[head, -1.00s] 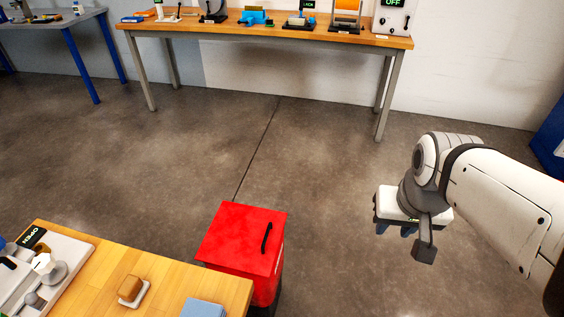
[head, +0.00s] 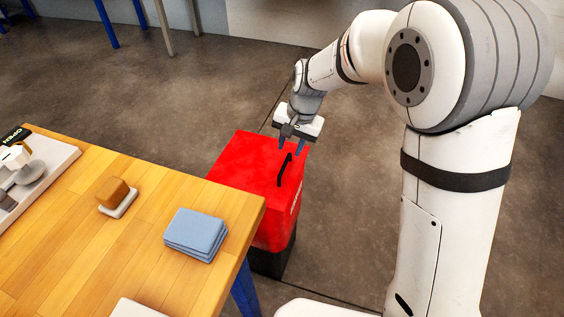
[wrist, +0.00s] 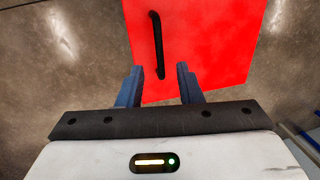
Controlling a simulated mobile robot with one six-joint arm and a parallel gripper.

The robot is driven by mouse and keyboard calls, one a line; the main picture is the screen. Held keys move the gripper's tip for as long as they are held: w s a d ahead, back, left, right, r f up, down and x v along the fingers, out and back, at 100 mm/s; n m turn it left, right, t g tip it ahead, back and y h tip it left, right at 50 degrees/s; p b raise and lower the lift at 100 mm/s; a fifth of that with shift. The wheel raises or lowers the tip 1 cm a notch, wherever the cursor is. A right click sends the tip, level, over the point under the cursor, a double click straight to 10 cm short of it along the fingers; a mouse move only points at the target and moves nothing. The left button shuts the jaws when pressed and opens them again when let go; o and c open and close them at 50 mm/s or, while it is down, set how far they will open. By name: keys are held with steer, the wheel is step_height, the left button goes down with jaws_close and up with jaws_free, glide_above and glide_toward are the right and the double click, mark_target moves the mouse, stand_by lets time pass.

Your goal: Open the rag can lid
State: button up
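The red rag can (head: 240,178) stands on the floor beyond the table's right corner, its lid shut. A black bar handle (head: 285,170) sits on the lid. In the wrist view the lid (wrist: 205,45) fills the upper middle, with the handle (wrist: 157,45) running away from the fingers. My gripper (head: 293,146) is above the far part of the lid, pointing down. In the wrist view my gripper (wrist: 158,85) is open and empty, its two blue fingers apart. The handle's near end shows between them, but the fingers look to be above it.
A wooden table (head: 130,240) stands close left of the can. It bears a folded blue cloth stack (head: 196,232), a brown block on a white dish (head: 113,195) and a white tray (head: 62,160). Open floor (head: 180,90) lies behind the can.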

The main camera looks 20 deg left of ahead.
mark_target(285, 165)
steer(key=f, duration=0.3)
steer(key=a+f+b, duration=0.1)
steer(key=f, duration=0.2)
steer(key=shift+a+f, duration=0.15)
steer(key=shift+f, duration=0.25)
steer(key=shift+c, duration=0.3)
jaws_close()
